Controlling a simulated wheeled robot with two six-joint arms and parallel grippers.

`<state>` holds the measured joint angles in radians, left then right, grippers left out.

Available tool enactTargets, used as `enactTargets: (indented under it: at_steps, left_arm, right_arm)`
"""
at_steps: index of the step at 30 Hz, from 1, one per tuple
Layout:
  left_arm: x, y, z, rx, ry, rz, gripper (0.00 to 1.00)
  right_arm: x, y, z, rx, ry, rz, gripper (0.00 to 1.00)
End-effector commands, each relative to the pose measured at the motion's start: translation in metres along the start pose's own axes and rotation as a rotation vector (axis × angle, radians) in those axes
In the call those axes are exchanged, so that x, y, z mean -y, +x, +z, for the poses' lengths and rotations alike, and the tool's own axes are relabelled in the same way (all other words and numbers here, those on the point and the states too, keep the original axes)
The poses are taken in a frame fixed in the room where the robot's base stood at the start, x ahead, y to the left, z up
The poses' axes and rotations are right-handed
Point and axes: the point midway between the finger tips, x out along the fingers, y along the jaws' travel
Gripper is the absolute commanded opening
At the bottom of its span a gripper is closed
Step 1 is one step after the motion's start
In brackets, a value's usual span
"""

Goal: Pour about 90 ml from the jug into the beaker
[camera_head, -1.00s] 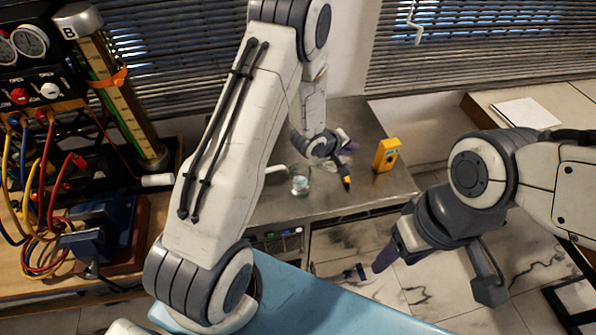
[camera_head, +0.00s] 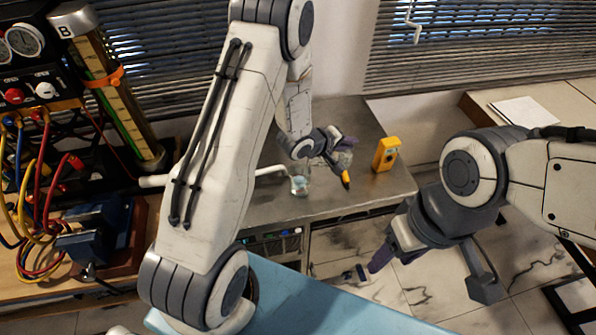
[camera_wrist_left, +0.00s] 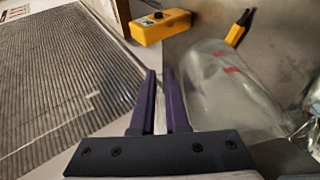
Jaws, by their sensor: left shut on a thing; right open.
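The clear jug (camera_wrist_left: 228,92) with red marks fills the right of the left wrist view. My left gripper (camera_wrist_left: 160,88) is shut on its pale handle, seen between the purple fingers. In the head view the jug (camera_head: 342,159) is small, partly hidden by my left gripper (camera_head: 338,147), and looks tilted. The beaker (camera_head: 299,187), a small clear glass, stands on the metal bench, left of and below the jug. I cannot make out its level or any stream. My right gripper (camera_head: 384,260) is open and empty, lower right, away from both.
A yellow meter (camera_head: 386,154) stands on the metal bench (camera_head: 345,205), right of the jug. A gauge rig with cables (camera_head: 40,150) fills the left side. A blue surface (camera_head: 310,305) is in front.

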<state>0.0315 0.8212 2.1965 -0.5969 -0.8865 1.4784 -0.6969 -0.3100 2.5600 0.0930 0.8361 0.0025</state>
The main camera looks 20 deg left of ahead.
Motion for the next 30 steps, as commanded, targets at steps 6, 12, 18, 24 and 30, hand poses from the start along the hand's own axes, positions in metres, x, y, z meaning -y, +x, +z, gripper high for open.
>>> enactTargets:
  at_steps: [6,12,18,24,30]
  left_arm:
    - [-0.003,-0.001,0.000,0.003,-0.008,0.028,0.00]
    - [-0.006,-0.002,0.001,0.008,-0.014,0.050,0.00]
    - [-0.008,-0.004,0.001,0.012,-0.023,0.071,0.00]
    - [-0.010,-0.005,0.001,0.017,-0.030,0.094,0.00]
    - [-0.012,-0.006,0.001,0.018,-0.032,0.100,0.00]
  right_arm:
    - [0.000,0.003,0.000,0.000,0.000,0.000,0.57]
    - [0.000,0.006,0.000,0.000,0.000,0.000,0.57]
    - [-0.001,0.008,0.000,0.000,0.000,0.000,0.57]
    - [-0.001,0.011,0.001,0.000,0.000,0.000,0.57]
    - [-0.001,0.011,0.001,0.000,0.000,0.000,0.57]
